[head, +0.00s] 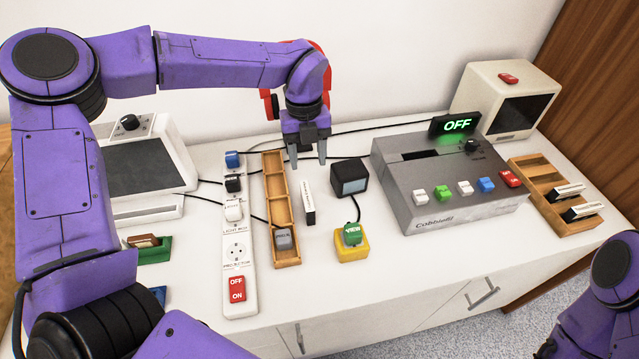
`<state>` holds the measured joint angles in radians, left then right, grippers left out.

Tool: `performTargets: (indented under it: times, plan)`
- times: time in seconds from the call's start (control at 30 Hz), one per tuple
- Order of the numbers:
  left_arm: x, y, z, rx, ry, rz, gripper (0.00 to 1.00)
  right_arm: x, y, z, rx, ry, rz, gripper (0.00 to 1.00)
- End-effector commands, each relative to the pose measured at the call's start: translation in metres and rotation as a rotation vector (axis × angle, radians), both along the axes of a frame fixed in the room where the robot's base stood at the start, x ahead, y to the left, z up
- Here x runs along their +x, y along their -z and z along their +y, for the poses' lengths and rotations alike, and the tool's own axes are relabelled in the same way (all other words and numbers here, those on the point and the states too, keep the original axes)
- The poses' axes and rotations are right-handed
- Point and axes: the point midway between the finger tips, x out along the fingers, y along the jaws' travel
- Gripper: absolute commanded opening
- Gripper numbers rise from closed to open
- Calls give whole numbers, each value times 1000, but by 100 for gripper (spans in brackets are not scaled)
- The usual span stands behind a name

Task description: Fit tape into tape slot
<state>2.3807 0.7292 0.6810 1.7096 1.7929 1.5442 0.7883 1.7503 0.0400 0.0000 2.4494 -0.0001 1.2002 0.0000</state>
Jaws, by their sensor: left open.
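A small black tape (308,204) with a white label stands on the white counter, just right of a wooden tray. My left gripper (308,158) is open, its fingers pointing down, behind and above this tape in the picture; nothing shows between them. A grey machine (452,190) stands to the right, with a long dark slot (430,155) in its top and a row of coloured buttons. Its sign (455,125) reads OFF in green. Only part of my right arm shows at the lower right; its gripper is out of view.
The wooden tray (273,171) holds a grey block (283,238). A power strip (238,270) lies left of it. A dark cube (349,178) and a yellow button box (352,247) stand between tape and machine. A wooden rack (533,172) at right holds more tapes (582,212).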

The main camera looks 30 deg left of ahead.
Motion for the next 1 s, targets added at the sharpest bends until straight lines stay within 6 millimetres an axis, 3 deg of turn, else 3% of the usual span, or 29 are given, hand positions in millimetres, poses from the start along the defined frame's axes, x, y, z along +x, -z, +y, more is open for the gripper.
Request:
performTargets:
  times: [0.63, 0.9, 0.97, 1.0]
  plan:
    - [-16, 97, -7, 1, 5, 4, 53, 0, -20, 0, 1, 0, 1, 43]
    - [-16, 104, -8, 0, 5, 1, 53, 0, -19, 0, 0, 0, 1, 43]
    - [-16, 104, -8, 0, 5, 1, 37, 0, -19, 0, 0, 0, 1, 43]
    - [-16, 104, -8, 0, 5, 1, 24, 0, -19, 0, 0, 0, 1, 43]
